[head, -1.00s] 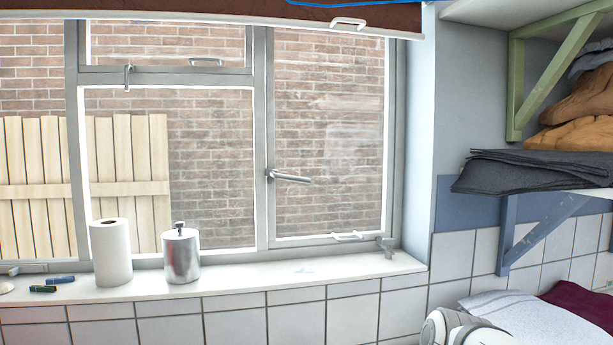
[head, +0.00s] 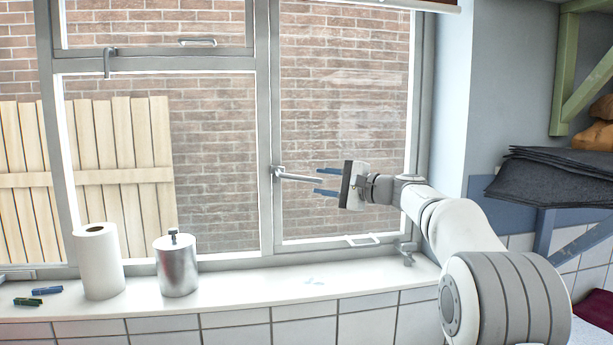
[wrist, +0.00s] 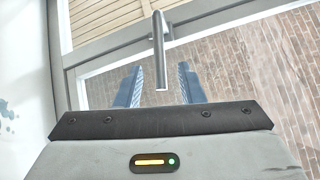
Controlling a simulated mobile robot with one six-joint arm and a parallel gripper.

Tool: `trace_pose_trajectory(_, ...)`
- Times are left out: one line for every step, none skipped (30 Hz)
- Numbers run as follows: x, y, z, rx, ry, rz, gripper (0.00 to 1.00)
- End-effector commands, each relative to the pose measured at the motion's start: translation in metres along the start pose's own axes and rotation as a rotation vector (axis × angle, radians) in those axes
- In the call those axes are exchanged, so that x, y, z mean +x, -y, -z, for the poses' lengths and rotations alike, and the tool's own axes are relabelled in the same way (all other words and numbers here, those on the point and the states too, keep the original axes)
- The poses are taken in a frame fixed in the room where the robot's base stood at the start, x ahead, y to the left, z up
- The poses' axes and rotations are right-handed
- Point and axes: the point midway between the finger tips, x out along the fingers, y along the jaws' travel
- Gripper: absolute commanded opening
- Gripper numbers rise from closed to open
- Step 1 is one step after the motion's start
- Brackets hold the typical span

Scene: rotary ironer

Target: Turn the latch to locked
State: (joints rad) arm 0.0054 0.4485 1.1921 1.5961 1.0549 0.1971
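The latch (head: 296,177) is a grey lever handle on the upright frame between the middle and right window panes. It points right, nearly level, in the head view. In the wrist view the latch (wrist: 159,50) runs down from the frame, its free end between my fingertips. My gripper (head: 326,182) is in front of the right pane, its two blue fingers pointing left at the lever's free end. In the wrist view my gripper (wrist: 160,83) is open, with a gap on each side of the lever. I cannot see contact.
The white sill (head: 330,283) runs below the window. A paper roll (head: 99,262) and a metal canister (head: 177,265) stand on it at the left. A lower bar handle (head: 362,240) and a corner stay (head: 405,252) are below my gripper. A shelf with dark cloths (head: 555,178) is at the right.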

Motion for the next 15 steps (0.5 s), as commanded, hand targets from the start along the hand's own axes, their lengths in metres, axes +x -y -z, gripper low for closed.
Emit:
trace_pose_trajectory(0.010, 0.003, -0.002, 0.001, 0.003, -0.002, 0.35)
trace_pose_trajectory(0.015, 0.003, -0.002, 0.001, 0.003, -0.003, 0.35)
trace_pose_trajectory(0.022, 0.003, -0.002, 0.001, 0.002, -0.003, 0.35)
trace_pose_trajectory(0.026, 0.003, -0.002, 0.000, 0.002, -0.003, 0.35)
trace_pose_trajectory(0.031, 0.003, -0.002, 0.000, 0.003, -0.003, 0.35)
trace_pose_trajectory(0.037, 0.002, -0.002, 0.000, 0.002, -0.003, 0.35)
trace_pose_trajectory(0.041, 0.002, -0.001, 0.000, 0.001, -0.003, 0.35)
trace_pose_trajectory(0.044, 0.002, -0.001, -0.001, 0.001, -0.003, 0.35)
trace_pose_trajectory(0.049, 0.002, -0.002, -0.001, 0.001, -0.002, 0.35)
trace_pose_trajectory(0.051, 0.002, -0.002, -0.001, 0.002, -0.002, 0.35)
trace_pose_trajectory(0.054, 0.001, -0.001, -0.001, 0.001, -0.003, 0.35)
trace_pose_trajectory(0.056, 0.001, -0.001, -0.001, 0.001, -0.003, 0.35)
trace_pose_trajectory(0.057, 0.000, -0.001, -0.001, 0.000, -0.003, 0.35)
trace_pose_trajectory(0.058, 0.000, -0.001, -0.001, 0.000, -0.002, 0.35)
trace_pose_trajectory(0.059, 0.000, -0.001, -0.001, 0.000, -0.002, 0.35)
